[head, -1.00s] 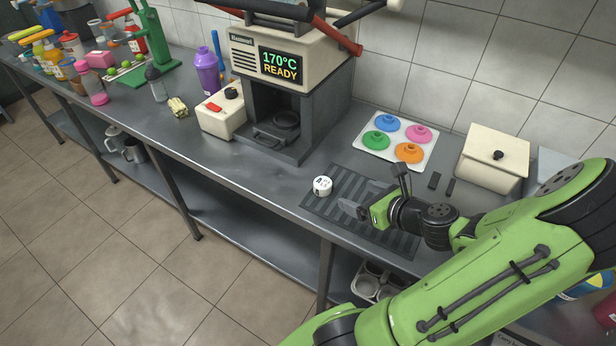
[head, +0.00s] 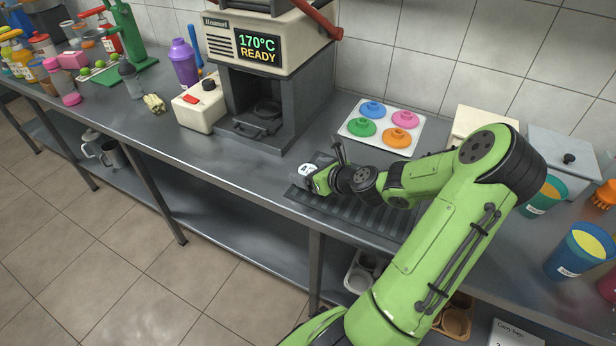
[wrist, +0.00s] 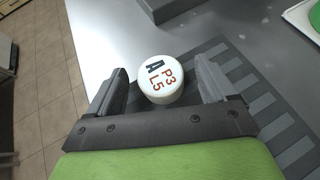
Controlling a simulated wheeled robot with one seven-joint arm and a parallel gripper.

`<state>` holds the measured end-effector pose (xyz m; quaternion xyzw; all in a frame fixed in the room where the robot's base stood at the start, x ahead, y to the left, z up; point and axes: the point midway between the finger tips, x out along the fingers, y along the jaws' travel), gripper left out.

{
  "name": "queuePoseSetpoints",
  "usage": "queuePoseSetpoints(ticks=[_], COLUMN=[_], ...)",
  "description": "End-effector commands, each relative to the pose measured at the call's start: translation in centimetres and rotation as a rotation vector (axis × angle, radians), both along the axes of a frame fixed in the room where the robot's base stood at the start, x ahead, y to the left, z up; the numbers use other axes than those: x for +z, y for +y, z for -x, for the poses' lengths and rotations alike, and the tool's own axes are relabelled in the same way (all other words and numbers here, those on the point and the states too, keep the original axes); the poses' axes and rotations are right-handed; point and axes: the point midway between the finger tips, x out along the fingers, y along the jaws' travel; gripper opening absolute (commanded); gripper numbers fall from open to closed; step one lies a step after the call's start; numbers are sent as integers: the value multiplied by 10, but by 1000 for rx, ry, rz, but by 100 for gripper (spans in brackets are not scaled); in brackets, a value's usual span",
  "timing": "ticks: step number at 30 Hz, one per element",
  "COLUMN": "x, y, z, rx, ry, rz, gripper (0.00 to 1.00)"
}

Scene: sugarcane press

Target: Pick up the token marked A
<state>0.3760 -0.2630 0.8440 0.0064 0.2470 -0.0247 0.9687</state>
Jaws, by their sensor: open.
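In the head view the token (head: 306,170) is at the left end of the dark ribbed mat (head: 372,212), partly hidden by my gripper (head: 314,178).
A press showing 170°C READY (head: 259,47) stands behind to the left. A white tray (head: 352,122) with several coloured knobbed lids lies behind the mat. A cream box (head: 200,106) is farther left. The counter's front edge is close to the mat.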

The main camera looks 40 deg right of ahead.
Motion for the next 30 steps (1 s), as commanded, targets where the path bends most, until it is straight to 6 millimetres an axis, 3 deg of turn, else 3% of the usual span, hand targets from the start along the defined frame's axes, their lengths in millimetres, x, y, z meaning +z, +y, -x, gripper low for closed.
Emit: queuePoseSetpoints(ticks=[2,12,20,23,30], x=[1,1,3,20,83], y=[0,0,0,0,0], z=[0,1,0,0,0], rx=[0,0,1,2,1], ry=[0,0,0,-1,0], rz=[0,1,2,6,6], gripper=[78,26,24,24,24])
